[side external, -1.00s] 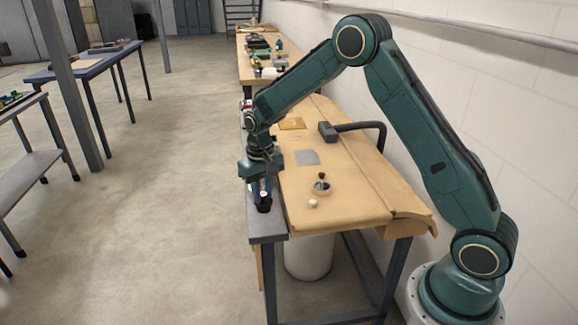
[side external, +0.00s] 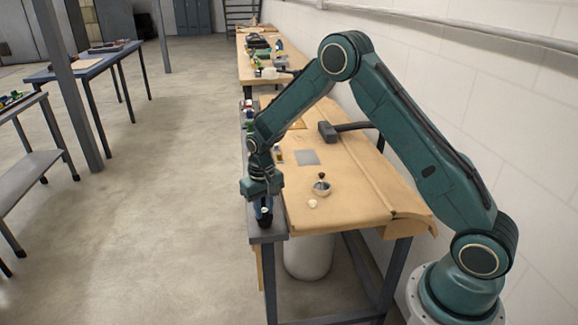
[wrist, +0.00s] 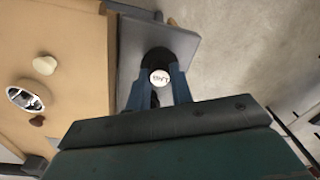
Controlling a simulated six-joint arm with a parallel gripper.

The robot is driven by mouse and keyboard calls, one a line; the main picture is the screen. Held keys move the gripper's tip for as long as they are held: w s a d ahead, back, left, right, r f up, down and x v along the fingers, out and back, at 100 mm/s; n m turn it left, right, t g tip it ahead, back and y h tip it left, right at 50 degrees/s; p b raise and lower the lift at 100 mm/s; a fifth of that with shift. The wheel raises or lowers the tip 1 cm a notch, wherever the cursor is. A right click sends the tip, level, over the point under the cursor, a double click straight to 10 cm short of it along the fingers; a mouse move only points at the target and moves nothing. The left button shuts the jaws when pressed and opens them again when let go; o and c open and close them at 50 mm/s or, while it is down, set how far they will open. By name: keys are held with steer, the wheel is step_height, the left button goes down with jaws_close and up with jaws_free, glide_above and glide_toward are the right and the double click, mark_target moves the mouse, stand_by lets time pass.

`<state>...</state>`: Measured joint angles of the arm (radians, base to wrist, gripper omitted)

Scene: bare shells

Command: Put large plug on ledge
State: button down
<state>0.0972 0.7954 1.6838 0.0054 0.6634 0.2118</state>
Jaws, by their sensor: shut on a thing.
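My gripper (side external: 263,195) points down over the near end of the grey ledge (side external: 270,235) along the bench's left side. In the wrist view its blue fingers (wrist: 160,88) are shut on a dark round piece with a white, lettered disc on top, which I take to be the large plug (wrist: 159,77). The plug also shows in the side view as a dark shape (side external: 264,219) under the gripper. The grey ledge (wrist: 132,60) lies around and below it. The plug's underside is hidden, so I cannot tell whether it touches the ledge.
On the wooden bench (side external: 350,190) are a small white knob (side external: 313,204), a round dish (side external: 322,188), a grey square plate (side external: 306,157) and a dark hammer-like tool (side external: 328,131). Several small coloured items (side external: 248,110) stand farther along the ledge. Open floor lies left.

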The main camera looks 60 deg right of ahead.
mark_target(264, 210)
steer(key=shift+f, duration=0.15)
steer(key=c, duration=1.2)
jaws_free()
steer(key=shift+c, duration=0.2)
step_height(264, 210, up, 12)
steer(key=shift+r, duration=0.2)
